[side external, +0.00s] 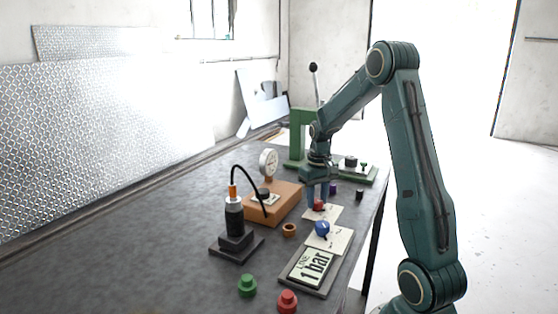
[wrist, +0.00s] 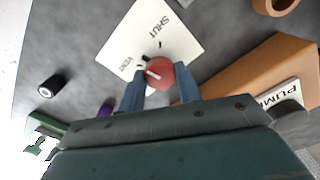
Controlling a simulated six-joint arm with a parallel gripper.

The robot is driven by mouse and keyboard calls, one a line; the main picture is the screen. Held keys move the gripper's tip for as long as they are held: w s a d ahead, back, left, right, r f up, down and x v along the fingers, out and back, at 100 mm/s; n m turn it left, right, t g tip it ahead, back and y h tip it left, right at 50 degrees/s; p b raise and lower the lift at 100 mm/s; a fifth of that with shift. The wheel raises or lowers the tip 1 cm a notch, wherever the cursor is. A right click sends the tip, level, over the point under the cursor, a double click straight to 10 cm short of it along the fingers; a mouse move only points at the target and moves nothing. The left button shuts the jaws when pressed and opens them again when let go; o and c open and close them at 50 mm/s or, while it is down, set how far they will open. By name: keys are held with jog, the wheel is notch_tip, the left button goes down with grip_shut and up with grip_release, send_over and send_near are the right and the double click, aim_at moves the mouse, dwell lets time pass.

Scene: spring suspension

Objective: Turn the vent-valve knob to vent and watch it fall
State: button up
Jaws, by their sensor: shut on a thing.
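The red vent-valve knob (side external: 319,206) sits on a white card (side external: 333,213) marked SHUT and VENT. My gripper (side external: 318,196) points down over it, with its blue fingers on either side of the knob. In the wrist view the knob (wrist: 160,72) is between the two fingertips (wrist: 160,88), and my gripper is shut on it. A white mark on the knob points to the lower left, toward the VENT side of the card (wrist: 125,35). The black cylinder (side external: 234,215) with an orange top stands upright on a dark base, with a black hose from its top.
An orange pump box (side external: 272,205) with a dial gauge (side external: 268,163) stands left of my gripper. A blue knob (side external: 322,228) and a display reading "LINE 1 bar" (side external: 310,268) are nearer. A green press (side external: 300,135) stands behind. Green (side external: 247,286) and red (side external: 287,301) pieces lie in front.

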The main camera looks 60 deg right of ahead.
aim_at(317, 201)
jog(key=n, duration=0.6)
dwell(0.4)
jog(key=o, duration=1)
jog(key=shift+c, duration=0.2)
jog(key=shift+r, duration=0.1)
notch_tip(317, 201, up, 14)
jog(key=shift+a, duration=0.1)
dwell(0.3)
